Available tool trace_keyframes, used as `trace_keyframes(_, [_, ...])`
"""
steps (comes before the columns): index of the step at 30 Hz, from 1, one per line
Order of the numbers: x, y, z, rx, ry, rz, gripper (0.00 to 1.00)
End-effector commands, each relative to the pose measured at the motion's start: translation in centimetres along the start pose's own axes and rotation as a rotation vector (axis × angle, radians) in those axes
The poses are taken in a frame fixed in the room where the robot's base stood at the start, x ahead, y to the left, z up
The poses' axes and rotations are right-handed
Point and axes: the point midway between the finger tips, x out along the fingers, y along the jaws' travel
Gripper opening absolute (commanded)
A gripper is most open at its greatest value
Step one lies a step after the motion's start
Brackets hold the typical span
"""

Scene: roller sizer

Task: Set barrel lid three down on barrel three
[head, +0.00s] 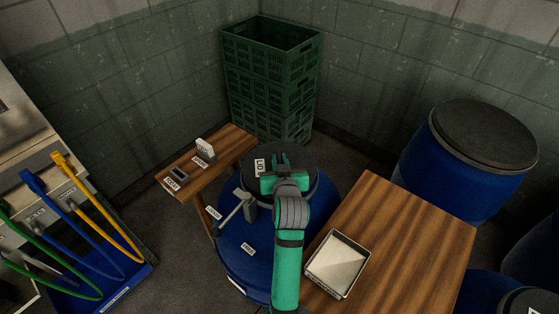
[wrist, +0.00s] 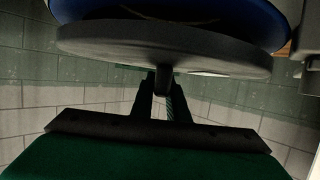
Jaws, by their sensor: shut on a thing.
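A dark round barrel lid (head: 303,192) with a white label lies over the blue barrel (head: 238,262) in front of me in the head view. My gripper (head: 281,164) is above the lid, and my arm hides part of lid and barrel. In the wrist view, my gripper (wrist: 165,98) is shut on the knob of the lid (wrist: 110,43). The blue barrel (wrist: 240,18) shows just beyond the lid's disc. I cannot tell whether lid and barrel rim touch. The small labels are too blurred to read for certain.
A grey lever-like part (head: 238,206) stands at the barrel's left. A wooden table (head: 420,235) with a metal tray (head: 338,263) is at right, a small wooden bench (head: 232,150) at left. Green crates (head: 270,85) stand behind; another lidded blue barrel (head: 440,165) stands at back right.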

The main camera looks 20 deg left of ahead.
Motion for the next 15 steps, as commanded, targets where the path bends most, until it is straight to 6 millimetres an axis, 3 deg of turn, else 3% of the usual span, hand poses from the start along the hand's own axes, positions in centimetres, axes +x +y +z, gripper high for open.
trace_keyframes(15, [0.3, 0.0, 1.0, 0.000, 0.001, 0.000, 0.00])
